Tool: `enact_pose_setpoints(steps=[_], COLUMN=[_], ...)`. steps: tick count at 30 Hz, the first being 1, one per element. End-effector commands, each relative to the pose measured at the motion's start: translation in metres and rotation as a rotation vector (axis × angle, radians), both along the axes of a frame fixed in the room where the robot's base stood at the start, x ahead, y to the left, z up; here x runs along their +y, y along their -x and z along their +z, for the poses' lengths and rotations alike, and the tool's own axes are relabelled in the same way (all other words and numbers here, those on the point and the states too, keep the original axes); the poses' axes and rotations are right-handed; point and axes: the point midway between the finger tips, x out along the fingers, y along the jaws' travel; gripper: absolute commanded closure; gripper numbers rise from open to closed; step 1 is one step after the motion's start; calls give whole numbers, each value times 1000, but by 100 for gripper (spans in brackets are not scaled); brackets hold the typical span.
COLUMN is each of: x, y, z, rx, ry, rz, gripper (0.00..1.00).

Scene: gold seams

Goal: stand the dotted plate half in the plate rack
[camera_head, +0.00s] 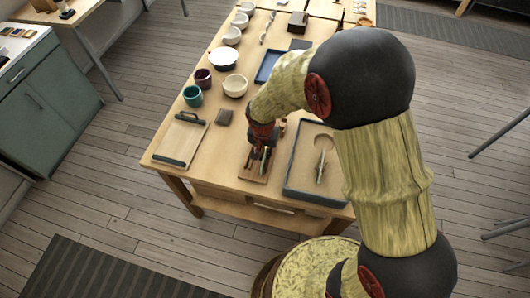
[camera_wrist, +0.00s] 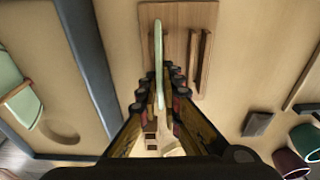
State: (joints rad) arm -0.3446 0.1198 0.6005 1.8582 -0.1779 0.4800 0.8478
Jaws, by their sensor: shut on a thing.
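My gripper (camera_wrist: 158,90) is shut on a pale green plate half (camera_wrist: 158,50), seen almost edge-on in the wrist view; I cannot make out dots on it. The plate half is upright, over the wooden plate rack (camera_wrist: 182,18), beside the rack's raised bars (camera_wrist: 201,62). I cannot tell whether its lower edge touches the rack. In the head view my gripper (camera_head: 262,145) points down over the rack (camera_head: 248,177), largely hiding the plate half. Another pale green plate piece (camera_wrist: 18,100) stands in the tray (camera_head: 289,187) to the right of the rack in the head view.
The tray has a raised dark rim and a round hollow. A clipboard-like board (camera_head: 181,138), a small dark block (camera_head: 224,116), teal cup (camera_head: 192,96) and purple cup (camera_head: 203,78) stand to the left. Several white bowls and a blue tray (camera_head: 268,67) are farther back.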

Motion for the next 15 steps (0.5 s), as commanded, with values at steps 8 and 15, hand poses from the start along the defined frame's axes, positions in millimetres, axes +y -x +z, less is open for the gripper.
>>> enact_pose_setpoints(steps=[8,15], x=[0,0], y=[0,0], z=[-7,-8], rx=[0,-1], ry=[0,0], rz=[0,0], gripper=[100,100])
